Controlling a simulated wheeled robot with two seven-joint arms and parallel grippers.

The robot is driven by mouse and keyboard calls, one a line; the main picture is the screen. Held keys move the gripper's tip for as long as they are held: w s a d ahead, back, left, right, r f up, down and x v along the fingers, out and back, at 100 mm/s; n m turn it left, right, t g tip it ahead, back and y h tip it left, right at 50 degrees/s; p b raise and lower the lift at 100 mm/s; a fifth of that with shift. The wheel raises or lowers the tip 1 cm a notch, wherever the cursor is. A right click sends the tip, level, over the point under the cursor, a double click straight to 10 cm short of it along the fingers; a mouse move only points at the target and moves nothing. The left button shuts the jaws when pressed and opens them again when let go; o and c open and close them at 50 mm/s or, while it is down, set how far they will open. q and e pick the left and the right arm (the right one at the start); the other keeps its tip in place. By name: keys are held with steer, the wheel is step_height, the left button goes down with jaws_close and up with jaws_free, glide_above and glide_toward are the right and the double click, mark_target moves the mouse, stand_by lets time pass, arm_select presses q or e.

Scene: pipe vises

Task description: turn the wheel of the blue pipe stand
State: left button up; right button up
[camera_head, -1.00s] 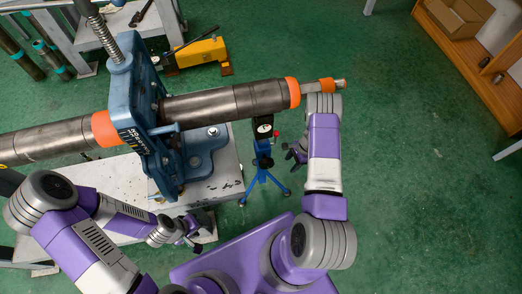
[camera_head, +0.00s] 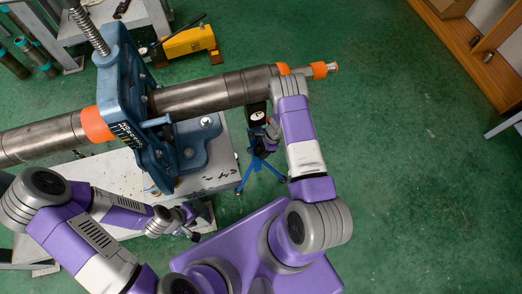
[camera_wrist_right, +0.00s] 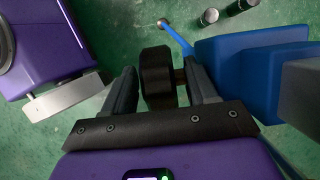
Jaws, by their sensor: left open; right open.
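The blue pipe stand (camera_head: 256,166) is a small blue tripod with a dark head, standing on the floor under the long pipe. My right gripper (camera_head: 269,136) is beside its upper part, partly hidden by my own arm. In the right wrist view a black wheel (camera_wrist_right: 157,75) on a short shaft lies between the two open fingers of my right gripper (camera_wrist_right: 158,73), with small gaps visible at its sides. The stand's blue body (camera_wrist_right: 238,72) is just to the right. My left gripper (camera_head: 190,222) is open and empty near the white bench.
A big blue vise (camera_head: 128,85) on a white bench (camera_head: 218,172) holds the long pipe (camera_head: 205,97), which passes above the stand. A yellow tool (camera_head: 188,44) lies behind. Wooden shelving (camera_head: 488,60) is at the upper right. The green floor at right is clear.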

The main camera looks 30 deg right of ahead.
steer(key=shift+f, duration=0.25)
steer(key=c, duration=1)
steer(key=shift+o, duration=0.2)
steer(key=shift+f+b, duration=0.1)
steer(key=shift+b, duration=0.25)
steer(key=t+y+b, duration=0.1)
steer(key=y+b, duration=0.3)
steer(key=b, duration=0.1)
steer(key=shift+d+f, duration=0.1)
steer(key=shift+f, duration=0.05)
steer(key=shift+y+b, duration=0.4)
steer(key=shift+b, duration=0.05)
steer(key=shift+r, duration=0.2)
